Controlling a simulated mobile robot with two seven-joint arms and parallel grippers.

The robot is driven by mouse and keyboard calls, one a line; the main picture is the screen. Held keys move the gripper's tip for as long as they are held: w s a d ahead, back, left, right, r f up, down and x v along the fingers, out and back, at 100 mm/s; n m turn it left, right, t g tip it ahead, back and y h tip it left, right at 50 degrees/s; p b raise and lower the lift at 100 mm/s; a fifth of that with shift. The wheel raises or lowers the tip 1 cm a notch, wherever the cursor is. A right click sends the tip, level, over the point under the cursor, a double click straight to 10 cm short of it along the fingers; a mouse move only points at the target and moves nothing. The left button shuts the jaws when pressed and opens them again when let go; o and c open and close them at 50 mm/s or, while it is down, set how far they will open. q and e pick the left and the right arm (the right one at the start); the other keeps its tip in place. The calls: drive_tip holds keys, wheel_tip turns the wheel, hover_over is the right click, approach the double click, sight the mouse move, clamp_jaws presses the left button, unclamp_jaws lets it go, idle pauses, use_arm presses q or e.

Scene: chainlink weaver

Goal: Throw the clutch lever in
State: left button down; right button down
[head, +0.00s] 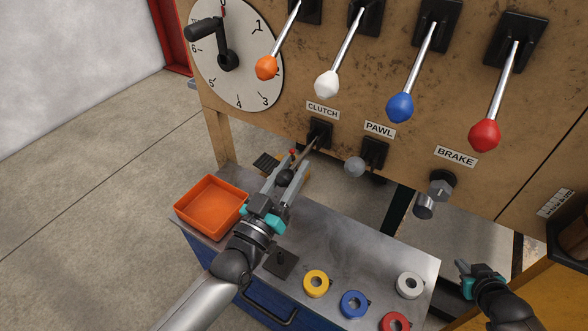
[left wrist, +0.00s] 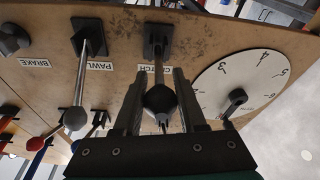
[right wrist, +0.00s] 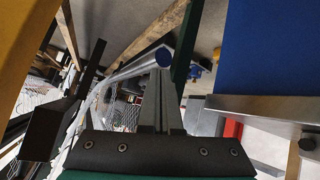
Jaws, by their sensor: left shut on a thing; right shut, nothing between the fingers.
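The clutch lever (head: 310,147) comes out of a black bracket under the CLUTCH label (head: 322,110) on the wooden panel and ends in a dark knob (head: 285,178). My left gripper (head: 287,176) is around that knob, shut on it, above the metal cart top. In the left wrist view the dark knob (left wrist: 160,101) sits between the two fingers, with its rod running up to the bracket. My right gripper (head: 465,268) is shut and empty, low at the right, apart from the panel; its closed fingers (right wrist: 160,85) fill the middle of the right wrist view.
The pawl lever (head: 355,166) with a grey knob is close to the right of the clutch. The brake knob (head: 430,200) is further right. Orange, white, blue and red levers hang above. The cart holds an orange tray (head: 184,207) and several coloured rings.

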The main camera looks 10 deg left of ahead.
use_arm(q)
drive_tip(key=shift+a+r, duration=0.1)
drive_tip(key=shift+r, duration=0.1)
drive_tip(key=shift+w+r, duration=0.15)
use_arm(e)
drive_tip(key=w+a+r+n+t+y, duration=0.2)
drive_tip(key=w+a+r+y, duration=0.15)
drive_tip(key=a+r, duration=0.4)
drive_tip(key=w+a+r+n+t+y, duration=0.2)
drive_tip(key=a+r+n+y, duration=0.15)
drive_tip(key=a+r, duration=0.4)
use_arm(q)
drive_tip(key=shift+r, duration=0.4)
use_arm(e)
drive_tip(key=s+a+r+n+g+y, duration=0.35)
drive_tip(key=s+a+r+y, duration=0.2)
drive_tip(key=a, duration=0.35)
drive_tip(key=s+a+r+n+g+y, duration=0.3)
drive_tip(key=s+a+r+n+y, duration=0.15)
drive_tip(key=a+y, duration=0.35)
drive_tip(key=w+a+r+h, duration=0.1)
drive_tip(key=w+a, duration=0.3)
drive_tip(key=a, duration=0.6)
drive_tip(key=shift+r+m, duration=0.35)
drive_tip(key=shift+r, duration=0.45)
drive_tip(key=shift+w+d+f, duration=0.1)
drive_tip(key=shift+d+f+n, duration=0.1)
drive_tip(key=shift+f+n, duration=0.3)
drive_tip(key=shift+f, duration=0.4)
